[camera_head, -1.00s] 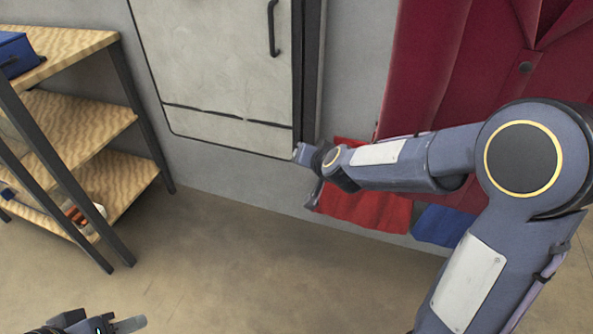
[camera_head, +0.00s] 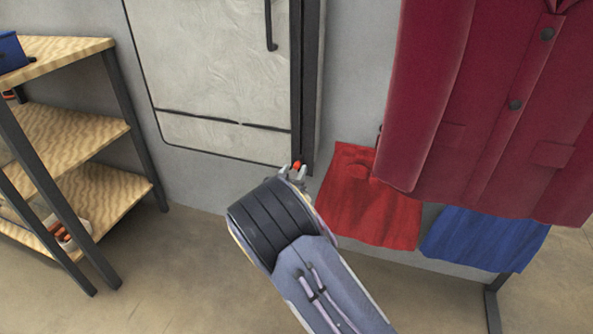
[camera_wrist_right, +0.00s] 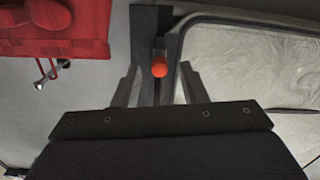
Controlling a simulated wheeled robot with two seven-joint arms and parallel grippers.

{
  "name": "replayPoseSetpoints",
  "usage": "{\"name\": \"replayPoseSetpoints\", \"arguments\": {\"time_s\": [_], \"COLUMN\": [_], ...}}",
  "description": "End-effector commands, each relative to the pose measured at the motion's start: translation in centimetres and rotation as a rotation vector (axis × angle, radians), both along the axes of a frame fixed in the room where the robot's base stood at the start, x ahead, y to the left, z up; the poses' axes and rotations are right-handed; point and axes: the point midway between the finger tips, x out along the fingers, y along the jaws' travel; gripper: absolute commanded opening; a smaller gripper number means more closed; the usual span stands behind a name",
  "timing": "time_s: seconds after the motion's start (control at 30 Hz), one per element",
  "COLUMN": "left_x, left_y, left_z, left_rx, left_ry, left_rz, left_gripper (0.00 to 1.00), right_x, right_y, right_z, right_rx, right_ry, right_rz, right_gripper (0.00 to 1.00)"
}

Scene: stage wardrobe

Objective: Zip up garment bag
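The pale grey garment bag (camera_head: 215,75) hangs at the back, with dark edging and a dark vertical strip (camera_head: 309,85) down its right side. A small orange-red knob (camera_head: 297,164), which looks like the zip pull, is at the strip's lower end. My right gripper (camera_head: 292,172) is at this knob. In the right wrist view, the gripper (camera_wrist_right: 159,78) is open, with one finger on each side of the knob (camera_wrist_right: 159,68); neither finger visibly touches it. The grey bag (camera_wrist_right: 245,65) fills the right of that view. My left gripper is not in view.
A maroon jacket (camera_head: 490,110) hangs at the right, above a red cloth (camera_head: 370,205) and a blue cloth (camera_head: 485,238). A wooden shelf unit (camera_head: 75,135) with dark posts stands at the left. The floor (camera_head: 180,270) in between is clear.

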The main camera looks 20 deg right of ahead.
Motion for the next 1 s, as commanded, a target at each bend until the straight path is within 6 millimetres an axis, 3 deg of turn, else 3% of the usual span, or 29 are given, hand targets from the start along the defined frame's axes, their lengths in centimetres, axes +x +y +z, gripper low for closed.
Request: {"name": "replayPoseSetpoints", "arguments": {"time_s": [0.2,0.53,0.83,1.0], "left_x": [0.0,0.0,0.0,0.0], "left_y": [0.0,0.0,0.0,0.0], "left_z": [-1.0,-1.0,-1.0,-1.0], "left_rx": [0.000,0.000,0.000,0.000], "left_ry": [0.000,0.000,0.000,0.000], "left_rz": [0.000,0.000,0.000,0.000], "left_gripper": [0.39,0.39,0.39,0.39], "right_x": [2.1,2.5,2.5,2.5], "right_y": [-1.5,-1.7,-1.7,-1.7], "right_z": [-0.1,0.0,0.0,0.0], "right_rx": [0.001,0.001,0.001,0.000], "right_ry": [0.000,0.001,0.001,0.002], "right_rz": [-0.001,0.001,0.001,0.001], "right_gripper": [0.39,0.39,0.01,0.00]}}
